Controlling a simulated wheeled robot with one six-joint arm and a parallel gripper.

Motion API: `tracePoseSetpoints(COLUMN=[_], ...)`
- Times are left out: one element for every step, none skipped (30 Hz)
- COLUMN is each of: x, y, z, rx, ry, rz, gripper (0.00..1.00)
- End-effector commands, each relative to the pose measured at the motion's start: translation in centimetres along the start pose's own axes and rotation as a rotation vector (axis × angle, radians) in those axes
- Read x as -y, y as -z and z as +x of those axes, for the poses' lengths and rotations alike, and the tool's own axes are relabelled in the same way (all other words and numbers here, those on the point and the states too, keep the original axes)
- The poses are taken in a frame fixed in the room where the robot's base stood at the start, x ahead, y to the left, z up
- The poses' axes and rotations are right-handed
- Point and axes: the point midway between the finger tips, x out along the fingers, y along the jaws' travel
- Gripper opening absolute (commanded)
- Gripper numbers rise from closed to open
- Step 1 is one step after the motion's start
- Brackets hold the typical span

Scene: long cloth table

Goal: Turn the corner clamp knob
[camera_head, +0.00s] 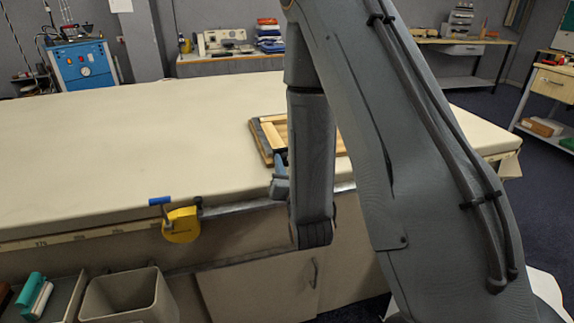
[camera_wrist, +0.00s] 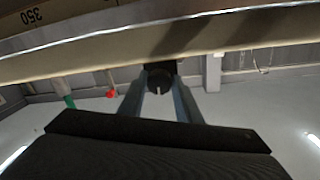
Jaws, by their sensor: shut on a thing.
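In the wrist view a dark round knob (camera_wrist: 160,79) with a pale line on its face sits between the two blue-grey fingers of my gripper (camera_wrist: 160,88). The gripper is shut on this knob, just by the table's edge. In the head view a wooden frame (camera_head: 270,132) with a dark border lies near the table's front edge, partly behind my arm. Small blue-grey parts show beside my arm at the frame's near corner; I cannot tell clamp from fingers there. The knob is hidden in the head view.
A yellow device with a blue handle (camera_head: 182,226) is fixed on the table's front rail, left of my arm. A grey bin (camera_head: 128,296) stands below it. The long cream table (camera_head: 110,140) is clear to the left. A blue machine (camera_head: 84,65) stands behind.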

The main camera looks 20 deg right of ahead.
Motion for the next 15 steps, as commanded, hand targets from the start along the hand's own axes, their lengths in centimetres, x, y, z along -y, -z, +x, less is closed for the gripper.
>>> tracePoseSetpoints(x=[0.02,0.01,0.01,0.01,0.01,0.01,0.01,0.0,-0.01,-0.01,-0.01,-0.01,-0.01,-0.01,0.0], y=[0.03,0.03,0.03,0.04,0.05,0.08,0.08,0.08,0.08,0.08,0.08,0.09,0.1,0.11,0.12], z=[0.04,0.04,0.04,0.04,0.04,0.04,0.04,0.04,0.03,0.02,0.02,0.02,0.02,0.03,0.03], rx=[0.002,0.004,0.007,0.01,0.012,0.015,0.018,0.021,0.024,0.027,0.029,0.033,0.036,0.038,0.042], ry=[0.0,0.0,-0.001,-0.001,-0.002,-0.002,-0.003,-0.004,-0.005,-0.005,-0.005,-0.006,-0.006,-0.006,-0.007], rz=[0.036,0.06,0.094,0.121,0.149,0.186,0.215,0.244,0.281,0.31,0.339,0.376,0.405,0.434,0.471], gripper=[0.08,0.08,0.08,0.08,0.08,0.08,0.08,0.08,0.08,0.08,0.08,0.08,0.08,0.08,0.08])
